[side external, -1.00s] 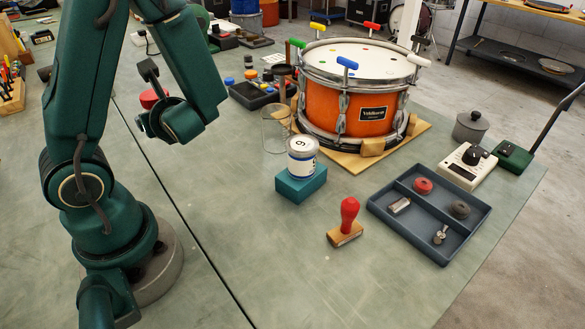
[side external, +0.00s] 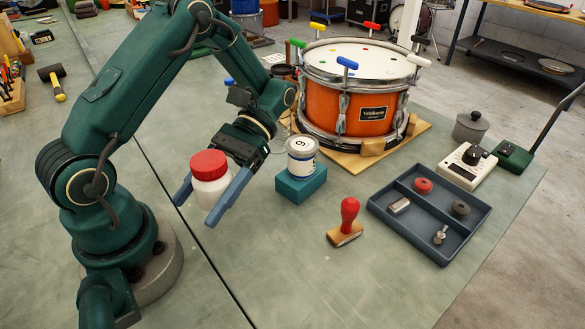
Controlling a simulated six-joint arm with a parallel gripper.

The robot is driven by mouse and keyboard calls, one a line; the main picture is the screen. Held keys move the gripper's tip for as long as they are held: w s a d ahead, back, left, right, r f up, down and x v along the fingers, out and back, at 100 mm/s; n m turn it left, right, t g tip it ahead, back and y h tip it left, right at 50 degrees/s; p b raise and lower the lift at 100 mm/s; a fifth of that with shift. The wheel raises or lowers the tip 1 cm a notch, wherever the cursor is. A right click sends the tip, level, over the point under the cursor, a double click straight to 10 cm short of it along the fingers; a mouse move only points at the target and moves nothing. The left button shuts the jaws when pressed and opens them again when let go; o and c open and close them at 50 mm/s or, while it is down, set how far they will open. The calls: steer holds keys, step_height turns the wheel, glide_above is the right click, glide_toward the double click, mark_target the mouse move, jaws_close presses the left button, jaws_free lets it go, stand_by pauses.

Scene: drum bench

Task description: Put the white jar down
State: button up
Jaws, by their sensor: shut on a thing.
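The white jar (side external: 209,194) has a red lid and stands upright between the blue fingers of my gripper (side external: 197,209). My gripper is shut on its body, one finger on each side. The jar is left of the teal block (side external: 301,187) that carries a white and blue tin (side external: 302,146). I cannot tell how far the jar's base, partly hidden by the right finger, is from the green bench top (side external: 262,262).
The orange drum (side external: 340,112) stands on a wooden board behind the block. A red-handled stamp (side external: 347,222) and a divided dark tray (side external: 443,252) are to the right. A mallet (side external: 54,80) lies far left. The bench front is clear.

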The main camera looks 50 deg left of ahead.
steer(key=w+d+r+n+t+h, duration=0.2)
steer(key=w+d+n+t+h, duration=0.2)
steer(key=d+n+t+h, duration=0.25)
steer(key=n+t+h, duration=0.3)
steer(key=n+t, duration=0.1)
steer(key=n, duration=0.2)
glide_above(306, 300)
step_height(306, 300, down, 6)
steer(key=shift+f+t+y, duration=0.25)
steer(key=shift+f, duration=1.7)
steer(key=shift+f, duration=0.15)
steer(key=o, duration=1.5)
